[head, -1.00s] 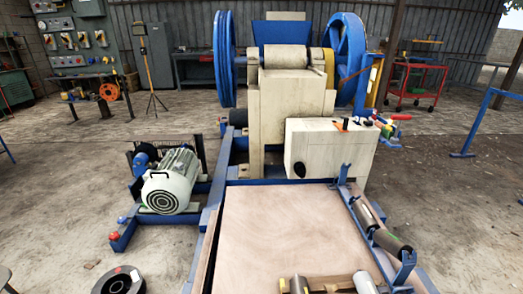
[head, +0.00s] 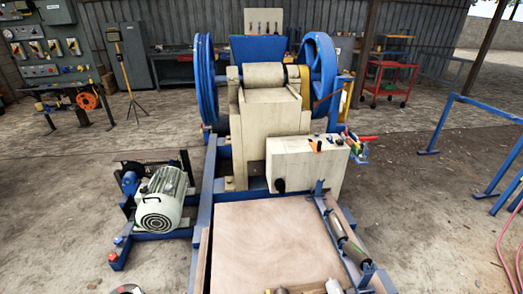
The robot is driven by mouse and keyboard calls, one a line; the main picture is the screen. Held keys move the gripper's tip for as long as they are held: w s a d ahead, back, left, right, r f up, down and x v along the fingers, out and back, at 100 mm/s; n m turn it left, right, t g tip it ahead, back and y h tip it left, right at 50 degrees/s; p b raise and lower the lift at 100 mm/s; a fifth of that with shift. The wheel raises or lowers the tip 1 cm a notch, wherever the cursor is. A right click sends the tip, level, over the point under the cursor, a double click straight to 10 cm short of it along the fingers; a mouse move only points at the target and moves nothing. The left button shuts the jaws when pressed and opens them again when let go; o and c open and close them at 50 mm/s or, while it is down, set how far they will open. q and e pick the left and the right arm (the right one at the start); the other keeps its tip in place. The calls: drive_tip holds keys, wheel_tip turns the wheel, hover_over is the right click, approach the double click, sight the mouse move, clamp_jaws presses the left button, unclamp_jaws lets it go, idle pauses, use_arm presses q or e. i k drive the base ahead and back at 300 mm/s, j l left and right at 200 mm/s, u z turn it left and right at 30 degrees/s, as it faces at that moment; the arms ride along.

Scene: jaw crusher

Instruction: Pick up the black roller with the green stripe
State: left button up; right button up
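A dark roller (head: 356,254) lies on the blue side rail at the right edge of the wooden deck. A greyer roller (head: 335,224) lies in line behind it on the same rail. The dark one is the likeliest match for the black roller, but a green stripe is too small to make out for certain. A pale cylinder (head: 334,286) shows at the bottom edge, cut off by the frame.
The wooden deck (head: 265,240) in front of the crusher (head: 265,120) is bare. A motor (head: 162,200) stands to its left. A blue trestle (head: 480,120) and a red cart (head: 388,80) stand at right. The concrete floor between deck and trestle is clear.

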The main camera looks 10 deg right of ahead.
sight(350, 248)
drive_tip(key=z, duration=1.25)
